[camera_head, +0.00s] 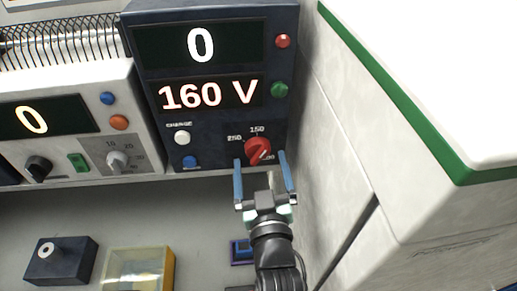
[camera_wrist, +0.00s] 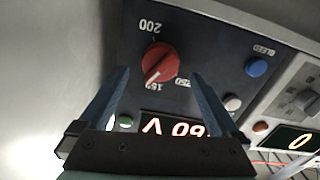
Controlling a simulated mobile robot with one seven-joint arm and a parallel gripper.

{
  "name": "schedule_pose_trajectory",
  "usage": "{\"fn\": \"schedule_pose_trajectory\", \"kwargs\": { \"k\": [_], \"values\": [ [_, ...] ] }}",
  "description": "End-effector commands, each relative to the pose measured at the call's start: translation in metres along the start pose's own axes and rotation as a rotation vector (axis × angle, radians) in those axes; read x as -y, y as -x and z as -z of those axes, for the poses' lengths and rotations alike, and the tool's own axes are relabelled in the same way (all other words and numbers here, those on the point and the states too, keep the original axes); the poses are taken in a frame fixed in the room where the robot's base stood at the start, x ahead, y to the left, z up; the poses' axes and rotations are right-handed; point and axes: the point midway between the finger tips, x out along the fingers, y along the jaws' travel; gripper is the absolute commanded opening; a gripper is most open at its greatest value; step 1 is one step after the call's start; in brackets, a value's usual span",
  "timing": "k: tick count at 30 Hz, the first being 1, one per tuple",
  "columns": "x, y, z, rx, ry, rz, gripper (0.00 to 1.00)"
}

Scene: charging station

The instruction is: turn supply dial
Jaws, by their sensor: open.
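The red supply dial (camera_head: 257,150) sits low on the front of a dark blue supply unit (camera_head: 218,113). Labels 250, 150 and 200 surround it, and the unit's lower display reads 160 V. The dial also shows in the wrist view (camera_wrist: 159,62), upside down, its white pointer mark near the 150 label. My gripper (camera_head: 261,160) is open, with its blue fingers on either side of the dial in the head view. In the wrist view the open fingers (camera_wrist: 160,76) are apart with nothing between them, and the dial shows beyond their tips. I see no contact.
A pale wall (camera_head: 335,130) stands close on the right of my gripper. A grey unit (camera_head: 125,150) with a grey dial is on the left. The supply unit also has a white button (camera_head: 182,138) and a blue button (camera_head: 190,162). Boxes (camera_head: 62,261) lie on the surface below.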

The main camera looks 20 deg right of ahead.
Motion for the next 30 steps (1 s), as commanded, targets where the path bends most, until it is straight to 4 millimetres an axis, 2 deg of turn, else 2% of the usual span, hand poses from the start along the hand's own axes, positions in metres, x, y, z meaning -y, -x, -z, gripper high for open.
{"fn": "schedule_pose_trajectory", "kwargs": {
  "k": [3,7,18,20,30],
  "values": [
    [0.000,-0.016,0.002,-0.002,-0.001,0.000,0.98],
    [0.000,-0.026,0.001,0.000,-0.001,0.000,0.98],
    [0.000,-0.030,0.000,0.000,0.000,0.000,0.98],
    [0.000,-0.030,0.000,0.000,0.000,0.000,0.89],
    [0.000,-0.030,0.000,0.000,0.000,0.000,0.28]
  ]
}}
